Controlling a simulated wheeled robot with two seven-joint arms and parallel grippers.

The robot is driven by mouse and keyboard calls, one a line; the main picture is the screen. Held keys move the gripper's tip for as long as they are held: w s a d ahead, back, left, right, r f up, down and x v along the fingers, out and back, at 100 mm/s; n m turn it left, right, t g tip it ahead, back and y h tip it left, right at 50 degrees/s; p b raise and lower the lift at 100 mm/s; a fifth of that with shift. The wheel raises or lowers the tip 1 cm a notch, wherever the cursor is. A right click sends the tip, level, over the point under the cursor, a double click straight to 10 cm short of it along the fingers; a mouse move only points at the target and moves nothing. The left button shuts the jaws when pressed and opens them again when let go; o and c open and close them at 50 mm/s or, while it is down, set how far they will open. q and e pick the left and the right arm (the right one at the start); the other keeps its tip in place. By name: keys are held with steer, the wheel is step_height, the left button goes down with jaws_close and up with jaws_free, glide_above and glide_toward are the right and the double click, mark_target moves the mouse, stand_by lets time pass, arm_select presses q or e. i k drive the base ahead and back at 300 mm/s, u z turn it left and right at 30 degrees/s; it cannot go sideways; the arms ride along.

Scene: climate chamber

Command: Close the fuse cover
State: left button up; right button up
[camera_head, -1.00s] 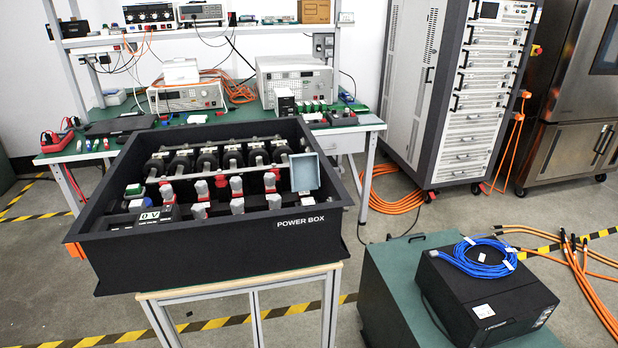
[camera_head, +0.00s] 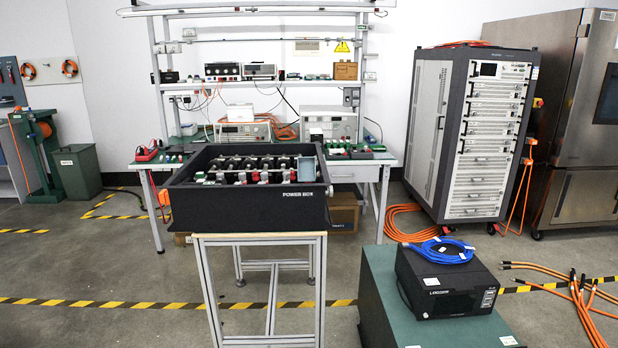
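The black power box (camera_head: 262,209) stands on a wheel-less looking metal-framed stand (camera_head: 262,238) left of the middle of the head view. Its top is open, and a row of fuses and connectors with grey and red parts shows inside. A small pale grey-blue fuse cover (camera_head: 307,172) stands raised and open near the right inner side of the box. Its hinge and lower edge are too small to make out. Neither of my grippers is in view.
A green workbench (camera_head: 372,162) with instruments stands behind the box. A green block (camera_head: 385,290) carrying a black unit (camera_head: 445,283) with blue cable stands to the right. Orange cables (camera_head: 575,300) lie on the floor at far right. The floor at front left is clear.

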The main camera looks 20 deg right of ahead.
mark_target(306, 166)
steer(key=u, duration=0.85)
steer(key=i, duration=7.1)
steer(key=z, duration=4.85)
steer(key=i, duration=2.2)
